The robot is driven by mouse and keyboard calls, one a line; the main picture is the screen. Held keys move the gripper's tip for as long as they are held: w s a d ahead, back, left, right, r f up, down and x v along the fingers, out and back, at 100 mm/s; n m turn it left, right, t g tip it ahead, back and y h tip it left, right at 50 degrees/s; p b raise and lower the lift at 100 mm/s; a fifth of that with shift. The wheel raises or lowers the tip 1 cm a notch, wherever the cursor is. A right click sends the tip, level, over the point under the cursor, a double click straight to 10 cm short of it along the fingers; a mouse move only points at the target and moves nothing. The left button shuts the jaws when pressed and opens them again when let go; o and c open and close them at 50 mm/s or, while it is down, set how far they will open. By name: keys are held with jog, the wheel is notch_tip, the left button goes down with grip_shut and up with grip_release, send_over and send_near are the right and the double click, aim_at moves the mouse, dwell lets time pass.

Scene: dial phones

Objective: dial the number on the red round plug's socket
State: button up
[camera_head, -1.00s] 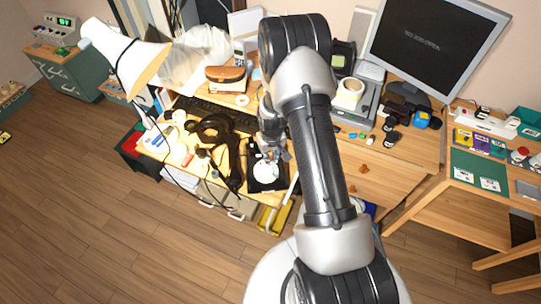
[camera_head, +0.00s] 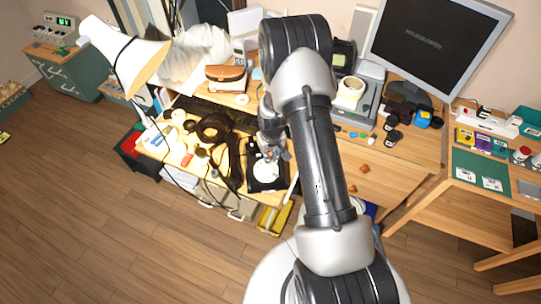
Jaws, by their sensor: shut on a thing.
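A black dial phone (camera_head: 256,184) with a pale round dial (camera_head: 266,171) lies at the front edge of the wooden desk. My gripper (camera_head: 272,156) is at the upper edge of the dial, beneath my arm. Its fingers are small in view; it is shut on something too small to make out. I cannot tell whether it touches the dial. A white socket strip (camera_head: 490,122) with a red plug-like piece (camera_head: 485,112) stands on the right-hand desk. Its shape and any number on it are too small to read.
A dark coiled object (camera_head: 214,127) and cables lie left of the phone. A white lamp (camera_head: 125,55) leans over the left side. A keyboard (camera_head: 215,113), brown case (camera_head: 226,77) and monitor (camera_head: 437,45) stand behind. Green mat (camera_head: 480,168) lies on the right-hand desk.

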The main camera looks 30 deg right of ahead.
jog(key=shift+w+d+f+b, duration=0.1)
jog(key=shift+w+f+b, duration=0.1)
jog(key=shift+f+b, duration=0.25)
dwell(0.6)
jog(key=shift+s+d+f, duration=0.1)
jog(key=shift+s+d, duration=0.2)
jog(key=shift+s, duration=0.35)
jog(key=shift+s+d+f, duration=0.1)
jog(key=shift+s+f, duration=0.15)
jog(key=shift+s, duration=0.35)
